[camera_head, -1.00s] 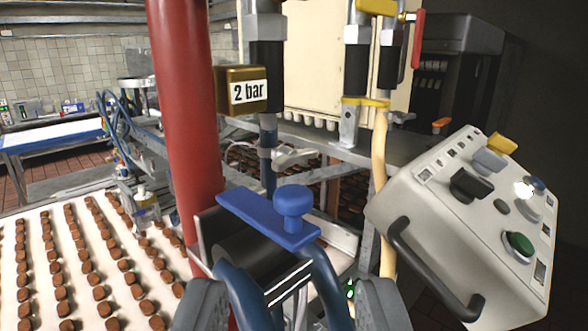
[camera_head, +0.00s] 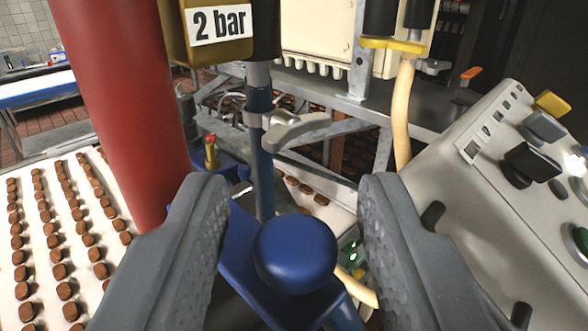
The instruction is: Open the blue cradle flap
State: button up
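The blue cradle flap (camera_head: 238,236) is a flat blue plate with a round blue knob (camera_head: 296,252) on top. It lies just ahead of me at the bottom middle of the camera view. My gripper (camera_head: 282,205) is open, with one grey ribbed finger to the left of the knob and the other to its right. Gaps show between the knob and both fingers. The left finger covers part of the flap, and what lies under the flap is mostly hidden.
A thick red post (camera_head: 120,100) stands close on the left. A grey control box (camera_head: 510,190) with knobs and a black handle is close on the right. A "2 bar" box (camera_head: 222,25) and a grey lever (camera_head: 295,128) are ahead. A conveyor with brown sweets (camera_head: 60,240) is at left.

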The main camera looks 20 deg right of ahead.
jog(key=shift+w+d, duration=0.15)
jog(key=shift+w, duration=0.15)
grip_shut()
jog(key=shift+a, duration=0.2)
jog(key=shift+d+r+p, duration=0.1)
jog(key=shift+r+p, duration=0.05)
jog(key=shift+p, duration=0.15)
